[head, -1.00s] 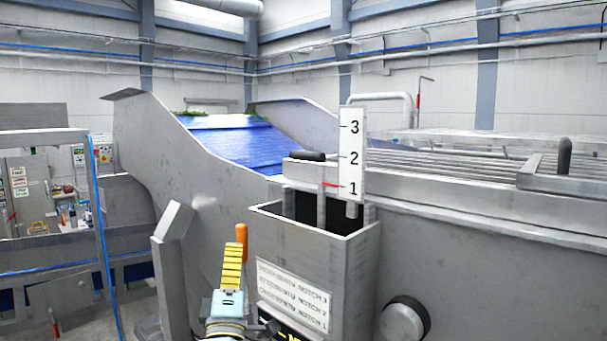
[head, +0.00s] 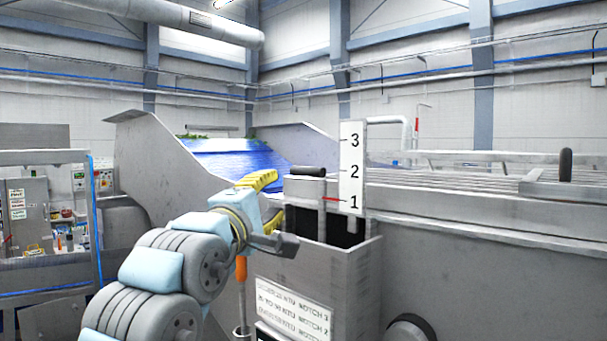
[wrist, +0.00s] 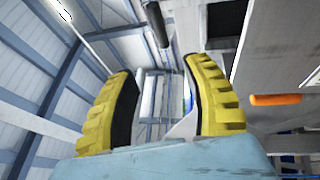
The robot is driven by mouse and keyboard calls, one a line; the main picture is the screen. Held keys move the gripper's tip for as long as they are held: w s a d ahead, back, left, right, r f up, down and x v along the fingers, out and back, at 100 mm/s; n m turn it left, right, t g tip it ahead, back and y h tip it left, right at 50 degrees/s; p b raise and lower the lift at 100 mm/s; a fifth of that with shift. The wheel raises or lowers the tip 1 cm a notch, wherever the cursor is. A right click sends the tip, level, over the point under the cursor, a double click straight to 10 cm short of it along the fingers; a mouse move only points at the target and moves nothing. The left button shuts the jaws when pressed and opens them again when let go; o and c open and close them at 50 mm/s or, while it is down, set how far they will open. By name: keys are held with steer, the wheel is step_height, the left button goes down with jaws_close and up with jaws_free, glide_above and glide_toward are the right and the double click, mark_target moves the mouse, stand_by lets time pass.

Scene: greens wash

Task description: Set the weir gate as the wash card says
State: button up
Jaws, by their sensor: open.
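The weir gate (head: 306,186) stands in a grey metal box (head: 352,262), with a black bar handle (head: 308,171) on top. Its red pointer (head: 332,199) is at 1 on the white scale (head: 352,168), marked 1 to 3. The wash card (head: 294,311) on the box front lists NTU ranges against notches 3, 2 and 1; the range figures are too blurred to read surely. My gripper (head: 272,197), with yellow fingers, is open and empty, just left of the gate, below handle height. In the wrist view, a dark bar, apparently the handle (wrist: 157,25), shows beyond the spread fingers.
An orange-handled rod (head: 241,270) stands close under my gripper, left of the box; its orange grip (wrist: 275,99) is also in the wrist view. The blue conveyor (head: 235,158) lies behind. Another dark upright handle (head: 566,162) is at the far right.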

mark_target(302, 171)
steer(key=p+x, duration=0.4)
steer(key=x, duration=1.2)
steer(key=shift+r, duration=0.15)
steer(key=shift+w+d, duration=0.1)
steer(key=shift+w, duration=0.4)
jaws_close()
